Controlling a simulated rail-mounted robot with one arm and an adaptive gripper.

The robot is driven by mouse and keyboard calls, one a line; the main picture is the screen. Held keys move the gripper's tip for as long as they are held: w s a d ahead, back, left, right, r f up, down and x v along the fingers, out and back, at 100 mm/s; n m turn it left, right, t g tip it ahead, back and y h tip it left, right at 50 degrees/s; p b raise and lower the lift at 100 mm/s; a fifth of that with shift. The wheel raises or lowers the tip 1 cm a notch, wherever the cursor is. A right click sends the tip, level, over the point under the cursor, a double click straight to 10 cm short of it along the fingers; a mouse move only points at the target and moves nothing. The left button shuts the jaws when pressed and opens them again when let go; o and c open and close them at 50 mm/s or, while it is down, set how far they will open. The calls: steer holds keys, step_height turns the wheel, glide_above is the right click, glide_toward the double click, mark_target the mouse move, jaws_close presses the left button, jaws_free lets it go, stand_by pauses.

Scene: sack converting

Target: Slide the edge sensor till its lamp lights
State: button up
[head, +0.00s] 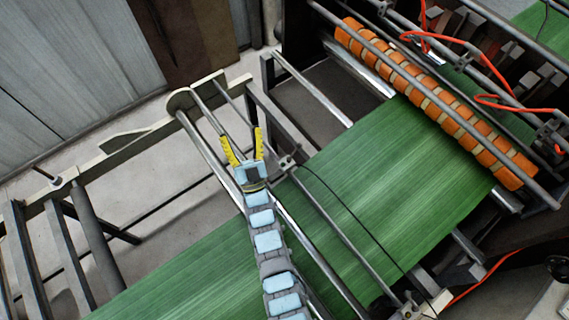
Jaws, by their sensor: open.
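My gripper and the block look apart, though depth is hard to judge. No lit lamp can be made out on the block. My arm hides part of the web and bars below.
A roller with orange segments (435,100) crosses the web at upper right, with red hoses (485,65) above it. Metal bars (325,225) cross the web near my gripper. A pale frame (130,145) stands at left. Another bracket (412,305) is at the lower right.

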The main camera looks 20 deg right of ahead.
steer(key=w+d+f+m+g+h+b, duration=0.2)
steer(key=w+d+f+m+g, duration=0.4)
steer(key=w+d+f+g, duration=1.1)
steer(key=m+g+y+b, duration=0.3)
steer(key=m+g+y, duration=0.3)
steer(key=g+y, duration=0.35)
glide_toward(285, 164)
steer(key=a+f+p, duration=0.1)
steer(key=a+f+h+p, duration=0.1)
steer(key=p, duration=0.1)
steer(key=shift+f, duration=0.3)
steer(key=shift+x, duration=3.5)
